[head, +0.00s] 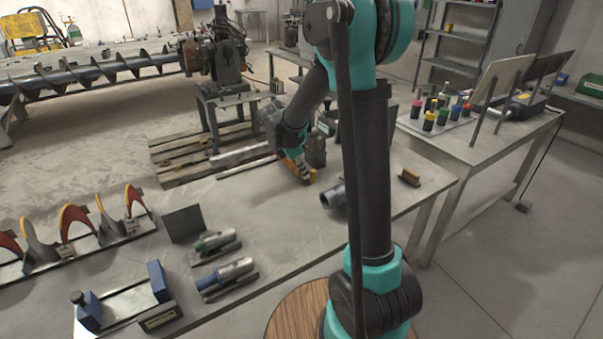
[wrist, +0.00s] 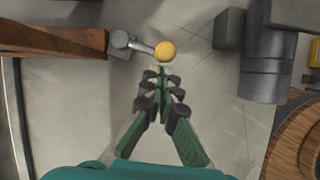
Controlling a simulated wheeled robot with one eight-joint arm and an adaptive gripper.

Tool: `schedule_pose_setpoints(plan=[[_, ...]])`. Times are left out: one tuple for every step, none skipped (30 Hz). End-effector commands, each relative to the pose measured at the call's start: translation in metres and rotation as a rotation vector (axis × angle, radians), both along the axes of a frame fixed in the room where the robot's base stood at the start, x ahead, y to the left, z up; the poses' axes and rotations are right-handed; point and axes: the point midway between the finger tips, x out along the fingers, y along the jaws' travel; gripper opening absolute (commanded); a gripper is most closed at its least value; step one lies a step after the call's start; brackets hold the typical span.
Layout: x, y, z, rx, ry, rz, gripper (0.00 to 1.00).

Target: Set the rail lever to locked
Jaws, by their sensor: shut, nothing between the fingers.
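The rail lever is a short grey metal arm ending in a yellow ball knob (wrist: 165,50) in the wrist view. It sticks out to the right from the end of an orange-brown bar (wrist: 60,42). In the head view a small yellow spot (head: 312,175), likely the knob, shows beside an orange part (head: 294,166) under my wrist. My gripper (wrist: 162,76) is shut and empty, its fingertips just below the knob in the wrist view. Whether they touch the knob I cannot tell. No locked or unlocked marking is readable.
A grey cylindrical fitting (head: 333,196) lies to the right of the lever on the workbench (head: 300,232). A brush-like block (head: 409,178) is farther right. Clamped tools and a blue-ended fixture (head: 125,302) stand at front left. The bench centre is fairly clear.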

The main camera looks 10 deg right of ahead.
Motion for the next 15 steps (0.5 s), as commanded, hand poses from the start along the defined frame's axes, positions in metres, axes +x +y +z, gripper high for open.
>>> schedule_pose_setpoints(plan=[[0.0, 0.0, 0.0, 0.0, 0.0, 0.0, 0.0], [0.0, 0.0, 0.0, 0.0, 0.0, 0.0, 0.0], [0.0, 0.0, 0.0, 0.0, 0.0, 0.001, 0.0], [0.0, 0.0, 0.0, 0.0, 0.0, 0.004, 0.0], [-0.001, -0.001, 0.0, 0.0, 0.001, 0.012, 0.0], [-0.001, -0.002, 0.0, 0.001, 0.0, 0.027, 0.0], [-0.002, -0.004, 0.0, 0.001, 0.0, 0.043, 0.0], [-0.003, -0.006, 0.0, 0.001, 0.001, 0.064, 0.0], [-0.003, -0.008, 0.0, 0.001, 0.0, 0.095, 0.0], [-0.004, -0.009, 0.0, 0.001, 0.0, 0.119, 0.0], [-0.004, -0.011, 0.0, 0.001, 0.0, 0.142, 0.0], [-0.005, -0.013, 0.0, 0.001, 0.0, 0.169, 0.0], [-0.005, -0.014, 0.0, 0.001, 0.0, 0.185, 0.0], [-0.005, -0.016, 0.0, 0.001, 0.0, 0.2, 0.0], [-0.005, -0.019, 0.0, 0.0, 0.0, 0.215, 0.0]])
